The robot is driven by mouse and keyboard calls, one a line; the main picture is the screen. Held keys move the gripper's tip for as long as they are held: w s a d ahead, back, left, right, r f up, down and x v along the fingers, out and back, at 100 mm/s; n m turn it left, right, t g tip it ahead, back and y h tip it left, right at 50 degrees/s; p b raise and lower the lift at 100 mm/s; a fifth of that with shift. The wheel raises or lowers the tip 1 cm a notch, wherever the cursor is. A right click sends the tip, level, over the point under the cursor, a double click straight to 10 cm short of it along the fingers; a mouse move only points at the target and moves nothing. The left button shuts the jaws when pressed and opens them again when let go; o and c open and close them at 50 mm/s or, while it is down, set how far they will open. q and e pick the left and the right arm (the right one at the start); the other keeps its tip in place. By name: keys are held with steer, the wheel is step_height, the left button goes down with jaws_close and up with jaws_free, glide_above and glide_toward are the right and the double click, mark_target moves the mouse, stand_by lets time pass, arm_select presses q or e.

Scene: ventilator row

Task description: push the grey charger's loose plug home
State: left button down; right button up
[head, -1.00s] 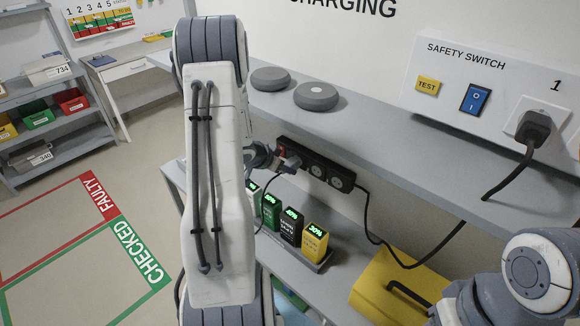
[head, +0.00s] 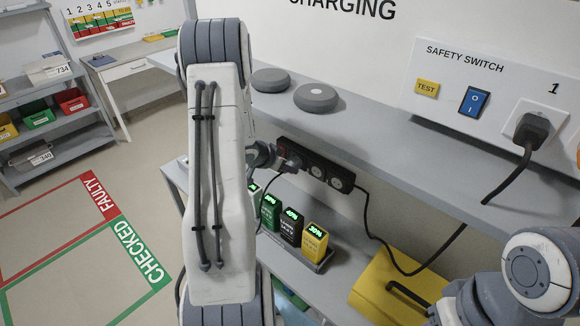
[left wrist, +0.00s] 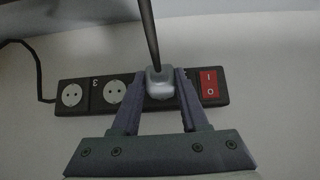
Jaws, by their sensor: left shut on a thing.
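My left gripper (head: 276,160) is at the left end of the black power strip (head: 341,183), largely hidden behind my left arm. It is shut on a plug (head: 293,164) at the strip. In the left wrist view, both fingers clasp the plug's pale grey body (left wrist: 160,84), over the socket beside the red switch (left wrist: 209,83). How deep the plug sits is hidden. Its dark cable (left wrist: 148,28) runs up that view. The grey charger (head: 318,264) stands below the strip, holding several batteries with green displays. My right gripper is out of view.
A grey shelf (head: 400,150) with two round grey pucks (head: 316,97) runs above the strip. A yellow case (head: 385,285) stands right of the charger. A black cable (head: 368,220) hangs from the strip's right end. The safety switch panel (head: 470,85) is at upper right.

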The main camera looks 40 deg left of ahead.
arm_select(q)
steer(key=shift+c, duration=1.7)
jaws_free()
steer(key=p+v, duration=0.1)
steer(key=v, duration=0.9)
steer(key=shift+r, duration=0.2)
steer(key=shift+s, duration=0.25)
